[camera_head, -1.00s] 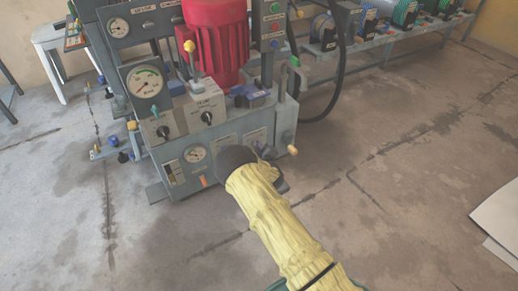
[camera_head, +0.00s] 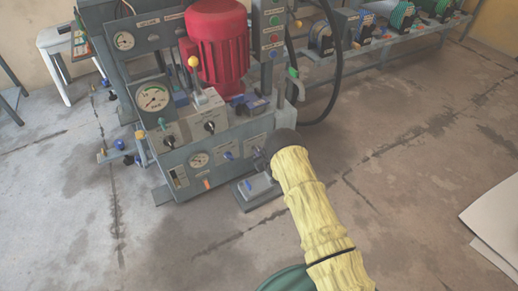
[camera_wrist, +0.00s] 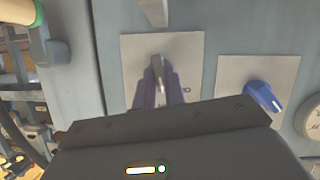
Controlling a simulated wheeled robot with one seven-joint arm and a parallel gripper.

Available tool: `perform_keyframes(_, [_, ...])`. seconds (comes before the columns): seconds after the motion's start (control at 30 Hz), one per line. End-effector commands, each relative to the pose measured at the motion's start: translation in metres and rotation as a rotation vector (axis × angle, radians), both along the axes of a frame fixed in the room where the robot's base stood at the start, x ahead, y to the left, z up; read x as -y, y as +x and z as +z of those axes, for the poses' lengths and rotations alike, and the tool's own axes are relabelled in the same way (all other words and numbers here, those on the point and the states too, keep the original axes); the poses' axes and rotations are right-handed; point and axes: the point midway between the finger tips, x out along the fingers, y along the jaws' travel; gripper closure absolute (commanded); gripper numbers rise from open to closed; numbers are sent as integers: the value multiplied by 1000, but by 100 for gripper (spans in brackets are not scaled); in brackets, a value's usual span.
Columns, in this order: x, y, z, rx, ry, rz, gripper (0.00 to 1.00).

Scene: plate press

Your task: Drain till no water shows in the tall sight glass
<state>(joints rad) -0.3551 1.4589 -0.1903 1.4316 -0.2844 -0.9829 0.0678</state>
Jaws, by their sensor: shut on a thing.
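My gripper (camera_wrist: 158,88) is at the front panel of the press. In the wrist view its dark fingers are shut on a small grey handle (camera_wrist: 157,64) on a pale square plate (camera_wrist: 133,58). A blue lever (camera_wrist: 264,94) sits on another plate to the right, apart from the fingers. A narrow upright window, seemingly the sight glass (camera_head: 180,177), is at the panel's lower left. Its water level is too small to read.
A round gauge (camera_head: 199,160) is between the window and the blue lever. A red motor (camera_head: 217,45) stands on top. A grey floor box (camera_head: 258,189) lies below my wrist. A black hose (camera_head: 338,70) hangs at right.

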Motion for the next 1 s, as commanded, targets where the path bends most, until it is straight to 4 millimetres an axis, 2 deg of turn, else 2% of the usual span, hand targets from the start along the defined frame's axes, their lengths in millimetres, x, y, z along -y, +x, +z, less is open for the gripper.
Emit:
perform_keyframes(0.7, [5, 2, -6, -381, 563, 0, 100])
perform_keyframes(1.0, [5, 3, -7, -502, 740, 1, 100])
